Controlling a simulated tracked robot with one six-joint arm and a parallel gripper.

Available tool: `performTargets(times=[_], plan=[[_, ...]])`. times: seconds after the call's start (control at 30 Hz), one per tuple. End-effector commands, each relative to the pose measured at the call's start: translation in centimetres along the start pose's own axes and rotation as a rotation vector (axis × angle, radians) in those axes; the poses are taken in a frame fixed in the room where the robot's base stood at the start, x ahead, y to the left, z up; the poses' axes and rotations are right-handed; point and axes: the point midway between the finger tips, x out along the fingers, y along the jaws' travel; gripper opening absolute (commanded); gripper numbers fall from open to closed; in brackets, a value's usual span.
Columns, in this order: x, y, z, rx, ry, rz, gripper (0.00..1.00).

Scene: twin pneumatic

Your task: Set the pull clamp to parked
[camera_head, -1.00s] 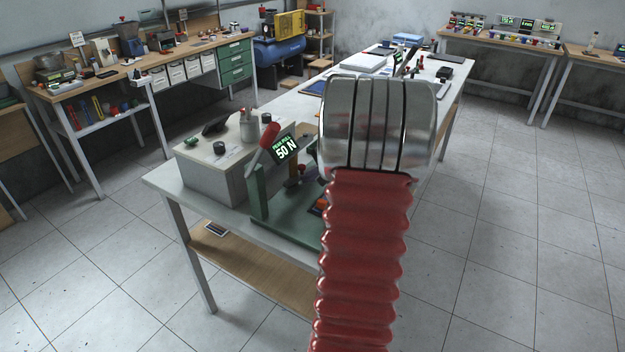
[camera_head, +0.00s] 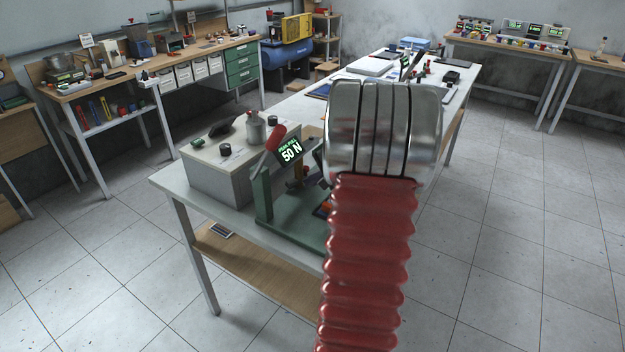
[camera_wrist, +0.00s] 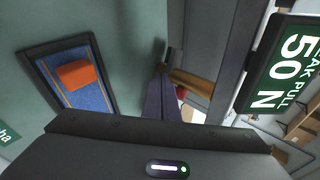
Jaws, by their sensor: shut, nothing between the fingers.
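I cannot tell for sure which part is the pull clamp. In the wrist view my gripper (camera_wrist: 163,72) is shut and empty, with its dark fingers close to a brass-coloured bar (camera_wrist: 192,84). An orange block (camera_wrist: 76,74) lies on a framed blue pad at the left. My arm hides the gripper in the head view.
Workbenches line the back wall. The tiled floor around the table is clear.

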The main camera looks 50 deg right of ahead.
Motion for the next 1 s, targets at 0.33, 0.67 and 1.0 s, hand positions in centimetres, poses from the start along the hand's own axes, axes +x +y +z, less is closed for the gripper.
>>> performTargets(times=[0.33,0.67,1.0], plan=[[-3.8,1.1,0.9,-0.005,0.0,-0.002,0.0],[-8.8,1.1,1.3,-0.006,0.002,-0.002,0.0],[-11.3,1.2,1.6,-0.005,-0.001,0.0,0.0]])
